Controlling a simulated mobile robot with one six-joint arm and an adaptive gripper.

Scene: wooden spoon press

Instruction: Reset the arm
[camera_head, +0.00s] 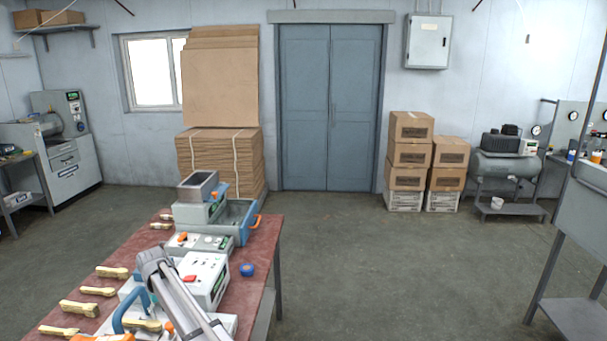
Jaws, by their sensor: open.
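A grey jointed link, which looks like part of my arm, rises from the bottom edge over the red-topped table (258,232). It bends near the table's middle. I cannot make out my gripper's fingers in this view. Beside the link stands a white-grey machine box (207,275) with a red button on top. A blue curved handle (117,318) stands to its left. Several pale wooden spoon-like pieces (80,308) lie along the table's left side. One more (141,324) lies by the blue handle.
Behind the box are a control panel (200,241) and a blue-grey tray (238,212) with an orange handle. A small blue roll (247,269) lies at the table's right edge. The floor (390,270) to the right is clear up to a grey bench (580,225).

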